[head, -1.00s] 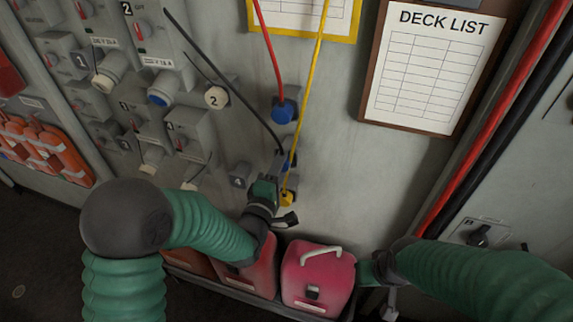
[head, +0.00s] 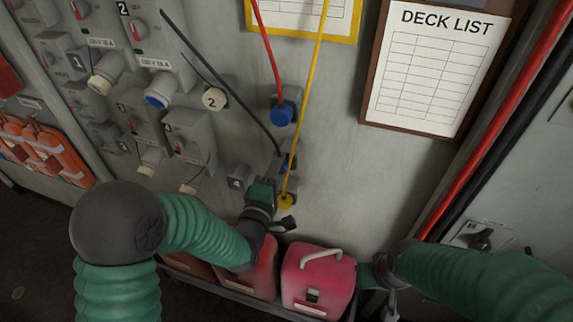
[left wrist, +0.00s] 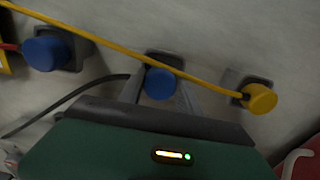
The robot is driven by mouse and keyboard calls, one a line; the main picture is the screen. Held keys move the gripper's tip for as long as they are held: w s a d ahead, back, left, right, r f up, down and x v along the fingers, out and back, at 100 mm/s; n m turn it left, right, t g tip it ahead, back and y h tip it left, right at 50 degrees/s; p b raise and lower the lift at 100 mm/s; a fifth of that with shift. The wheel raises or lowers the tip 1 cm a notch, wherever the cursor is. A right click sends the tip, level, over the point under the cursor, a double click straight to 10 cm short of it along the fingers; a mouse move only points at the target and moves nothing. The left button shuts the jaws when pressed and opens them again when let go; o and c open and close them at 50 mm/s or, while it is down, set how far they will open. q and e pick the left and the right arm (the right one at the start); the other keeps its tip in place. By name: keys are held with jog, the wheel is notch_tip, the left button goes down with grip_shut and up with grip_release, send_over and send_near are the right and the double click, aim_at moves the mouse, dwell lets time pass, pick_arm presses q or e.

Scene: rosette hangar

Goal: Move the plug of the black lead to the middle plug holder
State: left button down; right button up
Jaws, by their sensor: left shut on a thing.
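The black lead (head: 225,86) runs down the wall to a blue plug, which shows between the fingers of my left gripper (head: 284,163). In the left wrist view, the fingers flank this blue plug (left wrist: 160,84) in front of the dark square middle plug holder (left wrist: 164,60). I cannot tell whether the plug is seated or just in front of it. The red lead's blue plug (head: 283,114) is in the upper holder, and the yellow plug (head: 285,201) is at the lower holder. My right gripper (head: 366,273) is low at the right, its fingers not clear.
The yellow lead (head: 306,110) hangs close to the left gripper and crosses the wrist view above the blue plug. Red canisters (head: 318,279) stand in a rack below. Switch boxes and sockets (head: 160,88) stick out at the left. The wall below the deck list (head: 437,75) is clear.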

pick_arm(q)
jog(key=shift+s, duration=0.15)
jog(key=shift+d+f, duration=0.1)
jog(key=shift+d, duration=0.05)
jog(key=shift+s+d+b, duration=0.1)
jog(key=shift+d+b, duration=0.15)
jog(key=shift+b, duration=0.05)
dwell(0.3)
dwell(0.5)
jog(key=shift+b, duration=0.4)
